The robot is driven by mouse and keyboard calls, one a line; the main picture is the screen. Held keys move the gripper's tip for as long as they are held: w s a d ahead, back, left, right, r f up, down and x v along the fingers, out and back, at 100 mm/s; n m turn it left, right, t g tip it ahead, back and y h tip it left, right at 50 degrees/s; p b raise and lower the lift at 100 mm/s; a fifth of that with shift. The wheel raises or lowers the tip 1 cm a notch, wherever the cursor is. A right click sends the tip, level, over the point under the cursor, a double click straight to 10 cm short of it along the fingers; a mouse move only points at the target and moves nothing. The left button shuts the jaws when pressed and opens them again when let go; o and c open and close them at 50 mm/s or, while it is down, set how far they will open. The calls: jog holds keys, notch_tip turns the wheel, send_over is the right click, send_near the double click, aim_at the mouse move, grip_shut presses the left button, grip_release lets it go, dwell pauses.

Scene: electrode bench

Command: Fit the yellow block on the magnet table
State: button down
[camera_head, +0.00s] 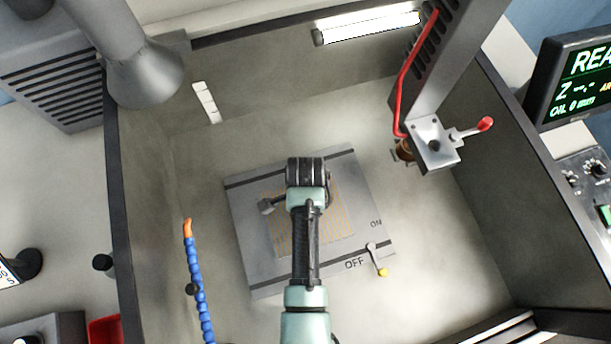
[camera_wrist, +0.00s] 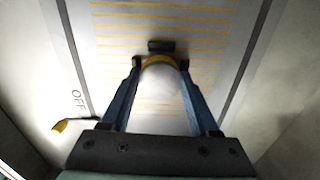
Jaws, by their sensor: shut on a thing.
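The magnet table (camera_head: 255,258) is a grey plate with orange lines, lying slightly turned on the tank floor; it fills much of the wrist view (camera_wrist: 105,60). Its lever (camera_head: 377,258) with a yellow knob points toward the lower right, near the OFF mark. In the wrist view my gripper (camera_wrist: 160,65) is shut on the yellow block (camera_wrist: 159,58), over the lined area. The block shows a yellow curved edge and a pale, glaring round face. In the head view my arm hides the block and fingertips. I cannot tell whether the block touches the table.
A dark bar (camera_wrist: 160,45) shows just beyond the block. A column with a clamp head (camera_head: 435,145) and red handle stands at the upper right. A blue hose (camera_head: 196,285) with an orange tip rises at the left. Tank walls surround the table; the floor at right is clear.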

jog(key=shift+f, duration=0.3)
jog(key=shift+c, duration=0.3)
grip_release()
jog(key=shift+o, duration=0.3)
jog(key=shift+r+p, duration=3)
jog(key=shift+p, duration=0.1)
